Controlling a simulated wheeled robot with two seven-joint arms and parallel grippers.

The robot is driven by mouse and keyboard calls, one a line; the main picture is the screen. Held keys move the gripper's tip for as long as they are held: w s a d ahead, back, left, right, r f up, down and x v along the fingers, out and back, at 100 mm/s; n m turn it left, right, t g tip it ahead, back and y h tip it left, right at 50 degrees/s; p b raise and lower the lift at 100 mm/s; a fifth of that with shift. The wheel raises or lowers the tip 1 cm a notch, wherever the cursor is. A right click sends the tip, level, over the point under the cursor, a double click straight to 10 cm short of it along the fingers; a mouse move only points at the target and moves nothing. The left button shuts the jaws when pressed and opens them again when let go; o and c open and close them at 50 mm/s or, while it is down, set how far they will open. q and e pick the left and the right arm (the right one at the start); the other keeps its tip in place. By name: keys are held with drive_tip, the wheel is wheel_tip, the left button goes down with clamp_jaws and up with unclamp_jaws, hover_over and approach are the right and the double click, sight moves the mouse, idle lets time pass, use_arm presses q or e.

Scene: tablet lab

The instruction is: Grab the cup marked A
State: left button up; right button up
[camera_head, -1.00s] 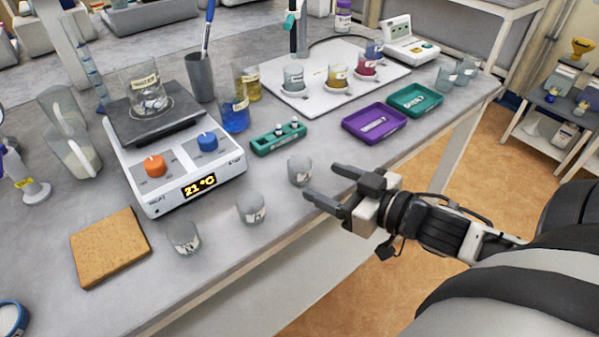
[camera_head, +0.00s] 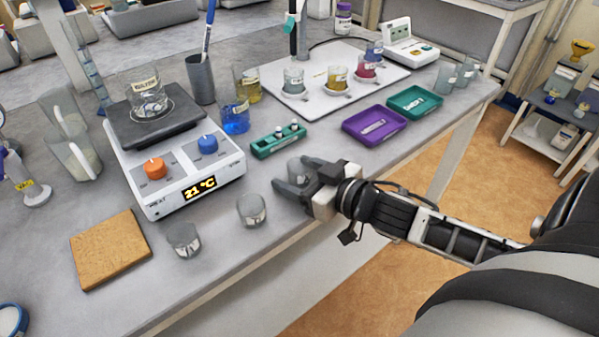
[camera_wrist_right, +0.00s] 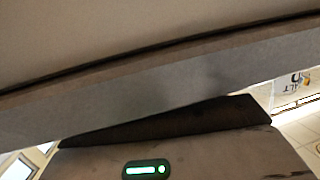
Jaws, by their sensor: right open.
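Three small clear glass cups with pale labels stand along the front of the bench in the head view: a left cup (camera_head: 184,240), a middle cup (camera_head: 252,209) and a right cup (camera_head: 295,168). The label letters are too small to read, so I cannot tell which is A. My right gripper (camera_head: 291,176) is open, its fingers at the right cup and partly covering it. I cannot tell whether they touch it. The wrist view shows no cup clearly. My left gripper is not in view.
A hotplate (camera_head: 180,170) with a labelled beaker stands left, with a cork pad (camera_head: 110,248) in front. A green rack (camera_head: 278,140), a purple tray (camera_head: 374,126) and a green tray (camera_head: 415,101) lie behind my gripper. The bench's front edge runs below the cups.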

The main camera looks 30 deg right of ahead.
drive_tip(key=c, duration=1.1)
drive_tip(key=shift+o, duration=0.2)
